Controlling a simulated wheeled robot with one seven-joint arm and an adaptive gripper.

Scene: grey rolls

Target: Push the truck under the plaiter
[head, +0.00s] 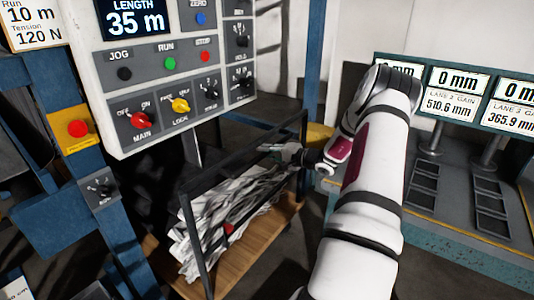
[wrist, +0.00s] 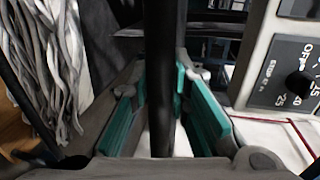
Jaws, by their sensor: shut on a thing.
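The truck (head: 262,246) is an open dark metal frame on a wooden deck, loaded with tangled grey and white strips (head: 225,220). It stands on the floor, centre of the head view, below the control panel. My gripper (head: 284,151) is at the truck's upper frame, toward its far right end. In the wrist view, the teal pads of my gripper (wrist: 161,95) are on both sides of a dark bar (wrist: 160,45) and shut on it. The strips (wrist: 48,60) hang to the left there. I cannot tell which part is the plaiter.
A white control panel (head: 134,101) with knobs overhangs the truck; it also shows at the right in the wrist view (wrist: 287,65). Blue machine posts (head: 75,170) stand at left. A bench with displays (head: 457,97) is at right. Dark floor (head: 262,285) shows in front.

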